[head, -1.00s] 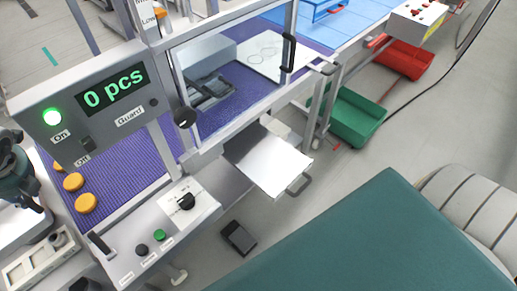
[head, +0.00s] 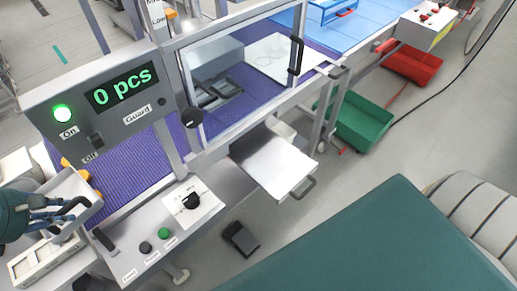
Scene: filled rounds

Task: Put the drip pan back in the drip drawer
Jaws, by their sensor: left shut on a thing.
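My left gripper (head: 52,215) is at the left edge, shut on a grey shallow pan with a dark handle, which I take to be the drip pan (head: 86,211). The pan is tilted and held up beside the machine's left end; the gripper hides part of it. The drip drawer (head: 272,163) appears to be the bright metal tray with a dark handle (head: 303,188). It sticks out from under the machine in mid-view, and its visible top looks bare. My right gripper is not in view.
The machine's purple belt (head: 118,183) carries orange rounds, partly hidden by the pan. A control panel (head: 150,240) juts out in front. A dark box (head: 240,239) is on the floor. A large teal surface (head: 390,250) fills the lower right. Green (head: 363,121) and red (head: 412,67) crates stand beyond.

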